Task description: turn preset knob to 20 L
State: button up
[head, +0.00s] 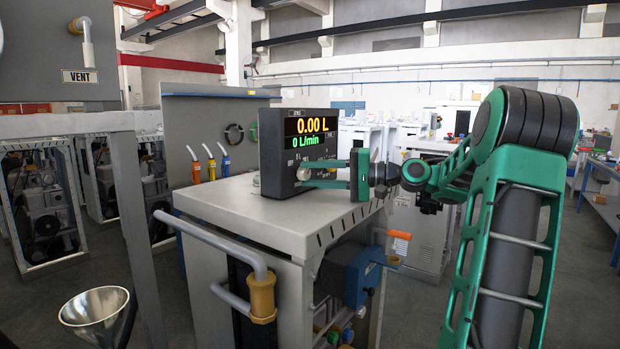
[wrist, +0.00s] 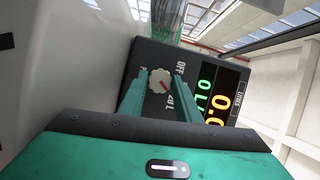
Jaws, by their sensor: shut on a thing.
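The black dispenser panel (head: 279,165) stands on a grey cabinet, its display (head: 310,124) reading 0.00 L and 0 L/min. The pale, scalloped preset knob (head: 303,174) is low on the panel face. In the wrist view the knob (wrist: 155,76) carries a red pointer line slanting down and right, roughly toward the "20 L" label (wrist: 173,101). Whether it lines up exactly I cannot tell. An "OFF" label (wrist: 181,68) is above right of the knob. My green gripper (head: 310,173) is shut on the knob, one finger on each side.
The cabinet top (head: 222,200) is clear left of the panel. A metal funnel (head: 95,312) is at lower left. A blue box with an orange-handled lever (head: 400,236) is on the right side.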

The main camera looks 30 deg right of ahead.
jog(key=shift+d+f, duration=0.1)
jog(key=shift+d, duration=0.1)
jog(key=o, duration=1.1)
jog(key=shift+c, duration=0.2)
jog(key=shift+a, duration=0.1)
jog(key=shift+v, duration=5.35)
jog(key=shift+w, duration=0.1)
